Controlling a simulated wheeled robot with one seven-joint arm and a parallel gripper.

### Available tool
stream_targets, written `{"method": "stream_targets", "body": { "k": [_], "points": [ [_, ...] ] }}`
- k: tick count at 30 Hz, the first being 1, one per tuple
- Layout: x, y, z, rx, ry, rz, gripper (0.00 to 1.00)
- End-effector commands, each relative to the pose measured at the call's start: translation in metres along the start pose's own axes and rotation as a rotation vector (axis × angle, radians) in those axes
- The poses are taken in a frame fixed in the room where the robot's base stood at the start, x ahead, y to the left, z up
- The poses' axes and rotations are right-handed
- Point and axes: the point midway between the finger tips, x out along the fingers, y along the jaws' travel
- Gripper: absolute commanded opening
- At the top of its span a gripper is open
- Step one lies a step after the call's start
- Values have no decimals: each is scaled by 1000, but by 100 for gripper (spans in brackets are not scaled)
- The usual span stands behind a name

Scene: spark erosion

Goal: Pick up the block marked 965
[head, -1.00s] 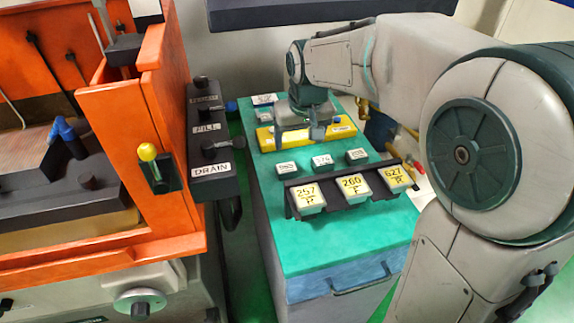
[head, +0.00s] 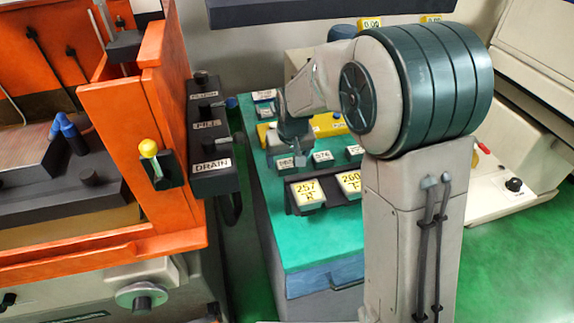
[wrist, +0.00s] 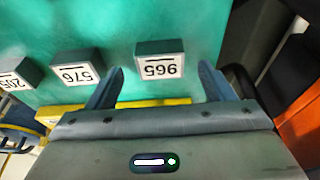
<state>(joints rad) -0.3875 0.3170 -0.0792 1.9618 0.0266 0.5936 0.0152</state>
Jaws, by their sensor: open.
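The block marked 965 (wrist: 160,66) is small and dark with a white label on top. It sits on the green cart top, and its label reads upside down in the wrist view. My gripper (wrist: 162,70) is open and empty, with one finger to either side of the block in that picture; I cannot tell how far above it is. In the head view my gripper (head: 291,147) hangs over the left end of the row of small blocks, and the block 965 (head: 286,163) shows just below it, partly covered.
Blocks 576 (wrist: 77,70) and 205 (wrist: 18,79) stand in the same row. A black rack (head: 325,205) with larger yellow-labelled blocks lies in front, and a yellow bar (head: 330,123) behind. The orange machine (head: 150,200) stands left. The cart's front top is clear.

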Motion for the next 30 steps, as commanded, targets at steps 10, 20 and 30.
{"method": "stream_targets", "body": {
  "k": [10,20,30],
  "points": [
    [27,0,0,1,0,0,75],
    [26,-1,0,0,1,0,25],
    [22,-1,-2,0,5,-1,11]
  ]
}}
